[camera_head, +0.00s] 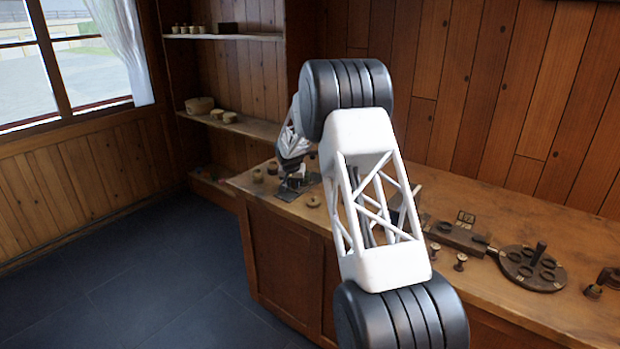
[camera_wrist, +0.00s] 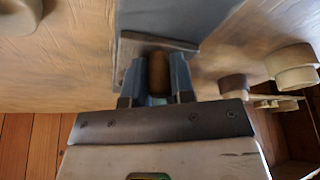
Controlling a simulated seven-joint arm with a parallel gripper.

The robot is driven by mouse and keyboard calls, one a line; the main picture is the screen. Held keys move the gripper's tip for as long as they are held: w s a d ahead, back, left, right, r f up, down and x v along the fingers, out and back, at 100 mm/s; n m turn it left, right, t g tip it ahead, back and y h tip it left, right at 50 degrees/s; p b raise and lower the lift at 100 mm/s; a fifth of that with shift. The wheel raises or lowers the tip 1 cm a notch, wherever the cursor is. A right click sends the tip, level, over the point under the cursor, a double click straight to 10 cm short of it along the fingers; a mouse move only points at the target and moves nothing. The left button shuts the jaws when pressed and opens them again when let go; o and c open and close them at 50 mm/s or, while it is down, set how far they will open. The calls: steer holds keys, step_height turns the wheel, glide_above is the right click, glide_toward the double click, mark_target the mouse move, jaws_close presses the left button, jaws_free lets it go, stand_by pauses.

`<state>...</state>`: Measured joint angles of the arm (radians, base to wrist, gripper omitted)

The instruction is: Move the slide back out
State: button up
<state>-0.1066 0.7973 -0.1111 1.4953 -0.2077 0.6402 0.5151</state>
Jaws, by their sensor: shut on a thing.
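My gripper (camera_head: 292,182) is low over the left part of the wooden bench, at a dark flat plate (camera_head: 287,197). In the wrist view my gripper (camera_wrist: 157,85) is shut on a brown, rounded wooden knob (camera_wrist: 158,72), one finger on each side. Behind the knob are a dark bracket-like edge (camera_wrist: 130,50) and a flat blue-grey surface (camera_wrist: 165,18). I take the knob to be the slide's handle; the slide's body cannot be made out clearly, and how far it is in or out cannot be told.
Small round spools (camera_head: 258,176) and (camera_head: 313,201) stand near the plate on the bench (camera_head: 520,215). Pale spools (camera_wrist: 292,57) show at right in the wrist view. Further right are a long wooden block (camera_head: 457,237) and a round holed disc with an upright handle (camera_head: 532,268).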

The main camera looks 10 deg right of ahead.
mark_target(288, 194)
steer(key=shift+s+a+f, duration=0.45)
steer(key=shift+s+a, duration=0.25)
steer(key=shift+s, duration=0.15)
steer(key=shift+s+a+f, duration=0.4)
steer(key=shift+s+a, duration=0.25)
steer(key=shift+s, duration=0.2)
steer(key=o, duration=0.4)
steer(key=shift+o, duration=0.3)
steer(key=shift+r, duration=0.1)
steer(key=shift+o, duration=1.4)
steer(key=shift+r, duration=0.75)
step_height(288, 194, up, 7)
steer(key=shift+w, duration=0.25)
steer(key=shift+f, duration=0.15)
